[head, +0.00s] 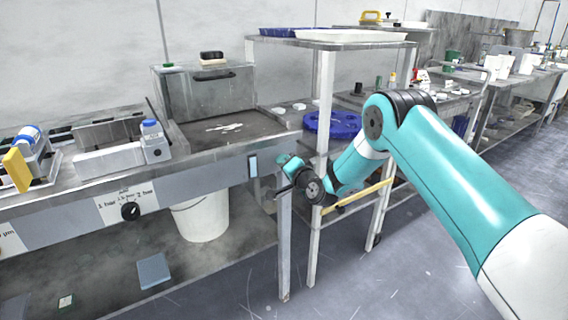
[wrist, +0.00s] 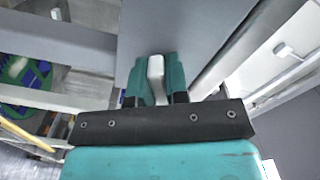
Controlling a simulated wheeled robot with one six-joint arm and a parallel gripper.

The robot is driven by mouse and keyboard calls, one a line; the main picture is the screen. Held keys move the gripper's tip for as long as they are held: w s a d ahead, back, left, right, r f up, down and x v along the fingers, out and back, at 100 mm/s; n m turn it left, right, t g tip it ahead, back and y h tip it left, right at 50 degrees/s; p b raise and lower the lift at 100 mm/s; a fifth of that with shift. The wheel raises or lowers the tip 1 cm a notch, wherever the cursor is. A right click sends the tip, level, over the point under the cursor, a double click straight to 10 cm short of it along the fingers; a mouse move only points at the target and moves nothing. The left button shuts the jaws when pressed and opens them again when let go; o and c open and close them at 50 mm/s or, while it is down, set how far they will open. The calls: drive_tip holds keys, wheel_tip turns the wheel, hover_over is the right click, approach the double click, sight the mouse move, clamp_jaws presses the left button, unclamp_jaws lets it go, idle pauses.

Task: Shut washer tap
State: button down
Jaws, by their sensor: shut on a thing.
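My gripper (wrist: 157,68) is shut on a pale grey lever, the washer tap handle (wrist: 156,66), in the wrist view. Its two teal fingers stand on either side of the lever, in front of a flat grey panel. In the head view my gripper (head: 284,180) is low at the right end of the left bench, beside its front leg. The handle cannot be made out there, and my wrist covers part of that area. How far the tap is turned cannot be told.
The left bench (head: 225,158) carries a dark basin, with a pressure dial (head: 130,211) on its front. A white bucket (head: 203,218) stands beneath. The floor at front right is clear.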

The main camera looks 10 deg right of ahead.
drive_tip(key=m+p, duration=0.1)
drive_tip(key=m, duration=0.4)
drive_tip(key=shift+m, duration=0.3)
idle(0.4)
drive_tip(key=c, duration=1.1)
unclamp_jaws()
drive_tip(key=b+v, duration=1.3)
drive_tip(key=v, duration=0.4)
drive_tip(key=shift+s+r, duration=0.1)
drive_tip(key=shift+s, duration=0.1)
